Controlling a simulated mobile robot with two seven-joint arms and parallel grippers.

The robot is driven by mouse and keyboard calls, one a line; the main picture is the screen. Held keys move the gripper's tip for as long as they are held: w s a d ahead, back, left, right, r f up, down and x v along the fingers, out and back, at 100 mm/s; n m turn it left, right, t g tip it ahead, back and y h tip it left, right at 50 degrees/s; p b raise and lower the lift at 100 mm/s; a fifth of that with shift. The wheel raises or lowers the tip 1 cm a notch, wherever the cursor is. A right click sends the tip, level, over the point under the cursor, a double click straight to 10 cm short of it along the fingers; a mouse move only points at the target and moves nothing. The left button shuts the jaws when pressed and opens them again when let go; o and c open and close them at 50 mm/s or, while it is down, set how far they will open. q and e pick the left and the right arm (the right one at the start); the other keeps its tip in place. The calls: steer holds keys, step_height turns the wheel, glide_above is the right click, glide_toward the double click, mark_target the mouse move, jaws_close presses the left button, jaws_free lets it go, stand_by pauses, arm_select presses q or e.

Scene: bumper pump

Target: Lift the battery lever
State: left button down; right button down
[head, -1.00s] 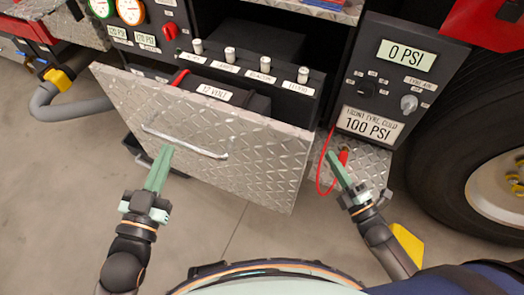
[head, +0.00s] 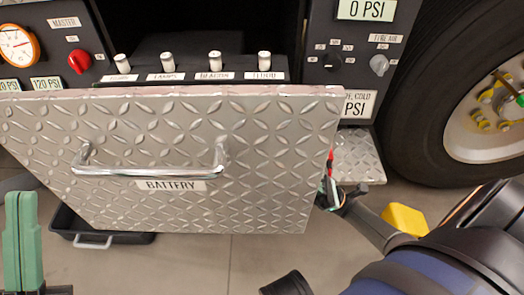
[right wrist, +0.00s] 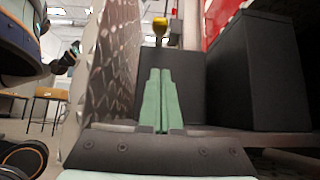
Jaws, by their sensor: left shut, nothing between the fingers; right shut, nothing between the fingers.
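A silver diamond-plate panel (head: 270,150) labelled BATTERY fills the middle of the head view. A chrome bar handle (head: 150,172) is on its front, above the label. No separate lever marked battery can be made out. My left gripper (head: 21,202) is shut and empty at the lower left, left of the handle and apart from it in the picture. My right gripper (head: 330,188) is at the panel's right edge, partly hidden by it. In the right wrist view it (right wrist: 161,74) is shut and empty, with the panel's patterned side (right wrist: 112,65) on its left.
White-tipped toggles (head: 168,60) with labels stand in a row behind the panel. A red knob (head: 79,62) is at the upper left. A black tray (head: 110,237) is below the panel. A black box (right wrist: 262,70) stands right of my right gripper. A tyre (head: 420,130) is at right.

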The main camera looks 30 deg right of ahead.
steer(key=shift+r, duration=0.1)
steer(key=r+p+x, duration=0.1)
steer(key=x, duration=0.5)
steer(key=s+d+r+p+x, duration=0.1)
steer(key=p+x, duration=0.1)
steer(key=x, duration=0.4)
steer(key=shift+w+r, duration=0.2)
steer(key=shift+d, duration=0.1)
